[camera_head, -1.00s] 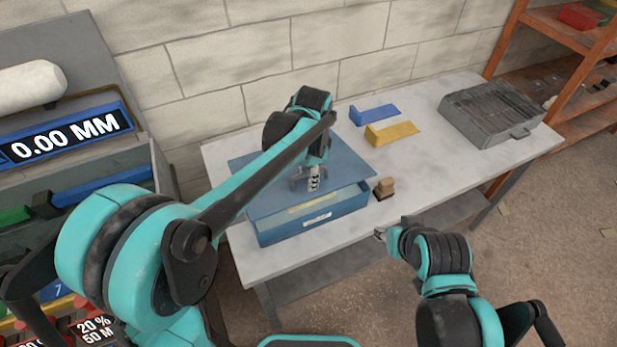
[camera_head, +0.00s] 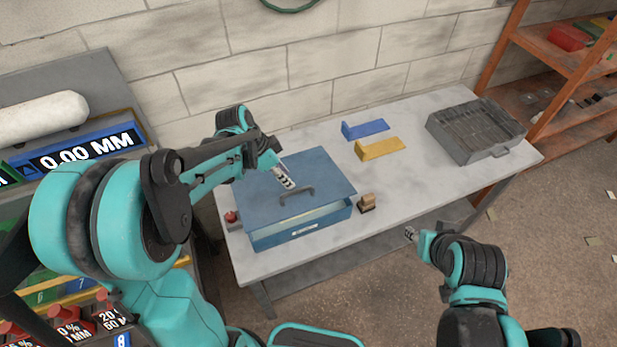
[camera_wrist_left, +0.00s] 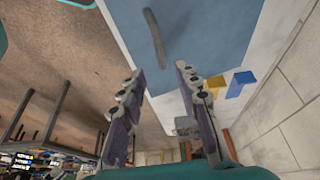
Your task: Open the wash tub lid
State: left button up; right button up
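The blue wash tub (camera_head: 275,241) stands at the front left of the bench. Its blue lid (camera_head: 318,170) lies over most of it, and a pale strip of the inside shows along the front. The lid's dark handle (camera_head: 297,195) is near the front edge; it also shows in the left wrist view (camera_wrist_left: 155,38). My left gripper (camera_head: 285,178) is above the lid, just behind the handle. Its fingers (camera_wrist_left: 160,95) are apart and empty in the wrist view. My right gripper (camera_head: 410,233) is off the bench's front edge; its fingers are too small to read.
A small wooden-topped brush (camera_head: 367,203) stands right of the tub, and a red knob (camera_head: 231,217) is at its left. Blue (camera_head: 365,129) and yellow (camera_head: 380,149) brackets lie behind. A grey tray (camera_head: 478,132) sits at the right. Bare bench lies between.

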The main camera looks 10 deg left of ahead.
aim_at(298, 190)
pick_arm(q)
jog(key=b+x, duration=0.1)
jog(key=x, duration=0.6)
jog(key=shift+w+f+b, duration=0.1)
jog(key=shift+f+b, duration=0.2)
jog(key=shift+f, duration=0.05)
grip_shut()
